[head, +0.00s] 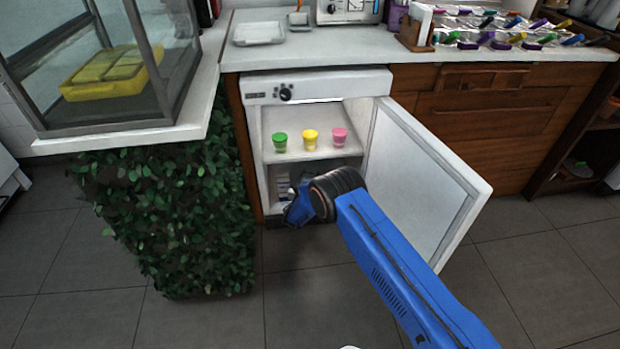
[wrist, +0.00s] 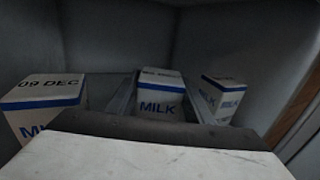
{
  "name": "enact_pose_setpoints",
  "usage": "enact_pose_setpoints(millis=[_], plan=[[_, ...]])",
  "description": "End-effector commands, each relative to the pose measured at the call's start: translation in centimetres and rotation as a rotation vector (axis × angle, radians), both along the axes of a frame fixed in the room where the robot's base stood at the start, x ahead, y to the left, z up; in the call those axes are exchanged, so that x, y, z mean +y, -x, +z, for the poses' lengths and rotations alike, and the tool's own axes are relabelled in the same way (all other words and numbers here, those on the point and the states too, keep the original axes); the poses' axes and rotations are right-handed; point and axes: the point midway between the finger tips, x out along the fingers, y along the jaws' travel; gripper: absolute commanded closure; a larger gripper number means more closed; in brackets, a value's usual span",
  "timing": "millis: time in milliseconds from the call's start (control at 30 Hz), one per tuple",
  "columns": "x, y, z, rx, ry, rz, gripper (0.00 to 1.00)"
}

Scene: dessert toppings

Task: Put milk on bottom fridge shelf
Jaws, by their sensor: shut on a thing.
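The small white fridge (head: 262,88) stands open under the counter, its door (head: 425,180) swung to the right. My arm reaches into the lower compartment, and my gripper (wrist: 160,98) is mostly hidden in the head view. In the wrist view its grey fingers stand on both sides of the middle milk carton (wrist: 161,104), white with a blue band, and are shut on it. A second milk carton (wrist: 40,103) marked "09 DEC" is at left, and a third milk carton (wrist: 222,99) is at right, turned at an angle. The cartons' bases are hidden, so their contact with the shelf cannot be told.
Green (head: 280,142), yellow (head: 310,140) and pink (head: 339,137) cups stand on the upper fridge shelf (head: 300,155). A leafy hedge panel (head: 180,210) is close at left. The open door bounds the right side. The floor in front is clear.

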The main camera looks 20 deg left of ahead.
Motion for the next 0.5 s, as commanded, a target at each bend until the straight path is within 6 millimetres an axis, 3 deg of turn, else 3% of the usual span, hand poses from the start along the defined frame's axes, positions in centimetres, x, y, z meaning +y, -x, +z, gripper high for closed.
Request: enact_pose_setpoints(millis=[433, 467, 500], plan=[[0.06, -0.04, -0.56, -0.002, -0.002, 0.000, 1.00], [0.02, -0.03, -0.62, -0.001, -0.001, 0.000, 0.46], [0.02, -0.03, -0.61, -0.001, -0.001, 0.000, 0.37]])
